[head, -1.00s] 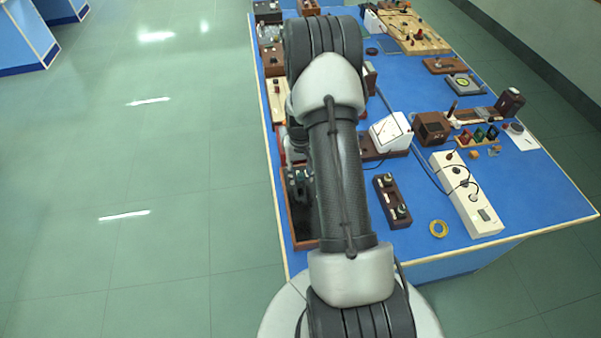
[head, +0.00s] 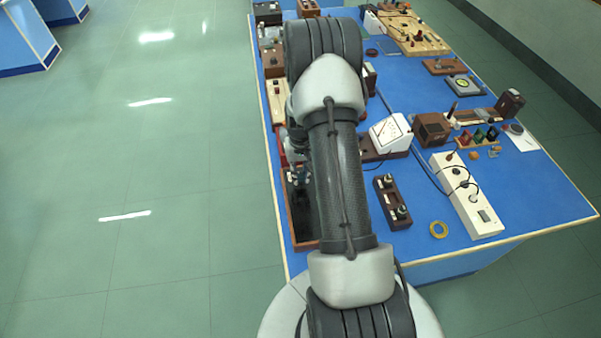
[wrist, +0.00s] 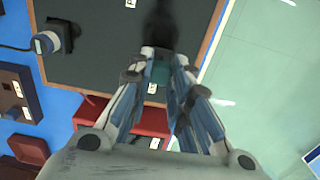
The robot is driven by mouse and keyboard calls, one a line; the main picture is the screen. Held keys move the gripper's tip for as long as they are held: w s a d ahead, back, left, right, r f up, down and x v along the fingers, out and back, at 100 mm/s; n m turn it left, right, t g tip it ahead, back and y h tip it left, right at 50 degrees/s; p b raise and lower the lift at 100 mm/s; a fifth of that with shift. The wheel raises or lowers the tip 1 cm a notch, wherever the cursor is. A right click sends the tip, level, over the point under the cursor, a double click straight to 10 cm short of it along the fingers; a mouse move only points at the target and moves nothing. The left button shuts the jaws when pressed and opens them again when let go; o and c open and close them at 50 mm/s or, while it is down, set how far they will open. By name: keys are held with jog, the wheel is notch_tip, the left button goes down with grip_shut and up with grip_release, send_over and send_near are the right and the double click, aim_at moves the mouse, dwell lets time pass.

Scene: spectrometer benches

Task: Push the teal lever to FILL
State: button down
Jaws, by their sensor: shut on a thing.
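A small teal piece, the lever (wrist: 160,74), shows between my fingers in the wrist view; most of it is hidden by them. My gripper (wrist: 161,58) is shut on it, over a dark panel (wrist: 95,62) with a wooden rim. A small white label (wrist: 152,88) lies just beside the teal piece; I cannot read it. In the head view my gripper (head: 299,177) is largely hidden behind my arm, above the wood-rimmed dark panel (head: 302,222) at the table's left edge. The lever cannot be made out there.
A red block (wrist: 135,118) borders the panel. In the head view, a dark two-knob block (head: 392,202), a yellow ring (head: 438,230) and a white power strip (head: 466,196) lie to the right.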

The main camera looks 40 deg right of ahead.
jog(key=shift+s+d, duration=0.1)
jog(key=shift+d, duration=0.05)
jog(key=shift+s+d+t+y+b, duration=0.15)
jog(key=shift+d+t+y+b, duration=0.2)
jog(key=shift+y, duration=0.15)
jog(key=b, duration=0.1)
jog(key=d+t+y+b, duration=0.1)
jog(key=shift+s+f+y+b, duration=0.3)
jog(key=shift+f+b, duration=0.05)
jog(key=y+b, duration=0.1)
jog(key=s+d+t+y+b, duration=0.1)
jog(key=b, duration=0.1)
jog(key=shift+d+f+b, duration=0.1)
jog(key=shift+f+b, duration=0.05)
jog(key=shift+b, duration=0.15)
jog(key=c, duration=1.5)
grip_release()
